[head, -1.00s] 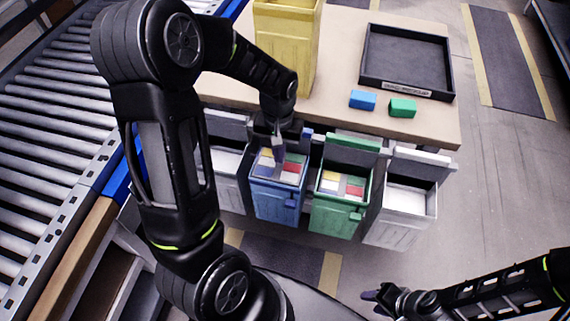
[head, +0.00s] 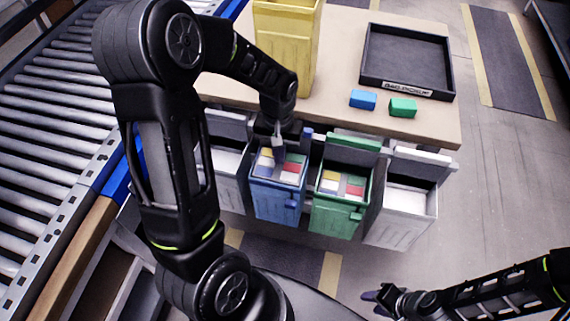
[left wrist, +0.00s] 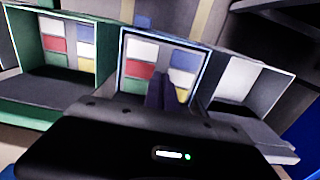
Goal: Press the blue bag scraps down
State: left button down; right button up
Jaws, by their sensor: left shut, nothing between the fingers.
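The blue bin (head: 277,203) is pulled out at the front of the table. In it lie coloured scraps (head: 291,168), in yellow, red, white and blue-grey patches; they also show in the left wrist view (left wrist: 139,70). My left gripper (head: 279,158) points down into the bin's opening, over the scraps. Its fingers (left wrist: 160,92) are shut and empty, and hide part of the scraps in the left wrist view. I cannot tell whether the fingertips touch the scraps. My right gripper (head: 376,297) is low at the right, away from the bins; its jaws are unclear.
A green bin (head: 337,218) with similar scraps stands right of the blue one, then a grey bin (head: 400,228). Another pale bin stands left. The table holds a yellow bin (head: 284,50), black tray (head: 368,80), blue block (head: 363,99) and green block (head: 403,107). A conveyor runs along the left.

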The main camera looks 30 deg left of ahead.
aim_at(280, 168)
pick_arm(q)
jog(key=shift+f+b, duration=2.45)
jog(key=shift+f, duration=0.8)
jog(key=shift+r, duration=0.2)
jog(key=shift+r+p, duration=0.45)
jog(key=shift+p, duration=0.05)
notch_tip(280, 168, up, 8)
jog(key=p, duration=0.6)
